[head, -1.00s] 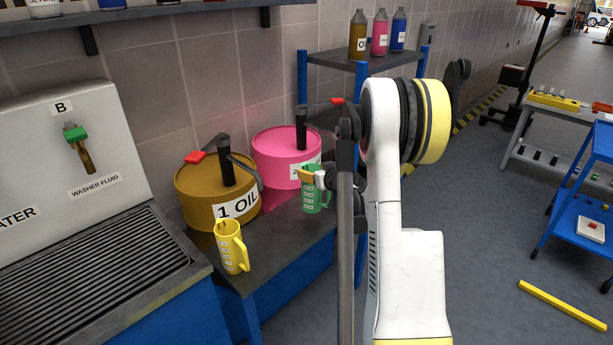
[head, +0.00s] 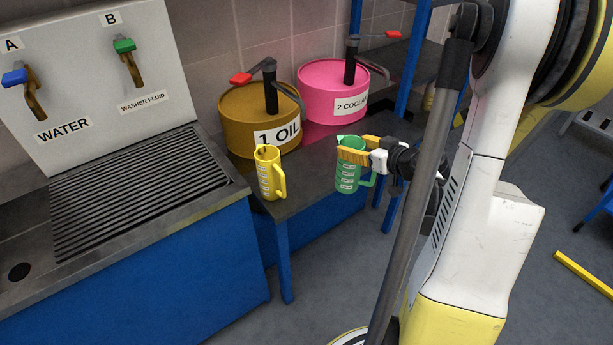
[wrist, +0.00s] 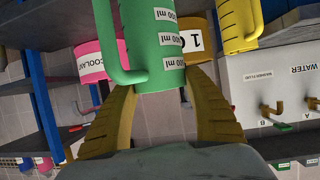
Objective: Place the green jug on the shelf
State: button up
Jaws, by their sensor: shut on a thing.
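The green jug (head: 348,178) is upright, held in the air at the front right edge of the low table. My gripper (head: 352,149) has its yellow fingers closed around the jug's upper part. In the wrist view, which is upside down, the jug (wrist: 152,45) sits between both fingers, its handle to the left. A rack with blue posts (head: 411,55) and a dark shelf board (head: 428,62) stands behind, partly hidden by my arm. Dark shelf boards also show at the left of the wrist view (wrist: 20,118).
A yellow jug (head: 267,175) stands on the low table (head: 300,196), before the brown oil drum (head: 235,125) and pink coolant drum (head: 320,98). The sink bench (head: 140,235) is at left.

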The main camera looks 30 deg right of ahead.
jog(key=a+n+y, duration=0.1)
jog(key=a, duration=0.3)
jog(key=w+r+b+x, duration=0.1)
jog(key=r+b+x, duration=0.1)
jog(key=x, duration=1.4)
jog(key=shift+w+a, duration=0.2)
jog(key=shift+a, duration=0.05)
jog(key=shift+f, duration=0.2)
jog(key=o, duration=1.4)
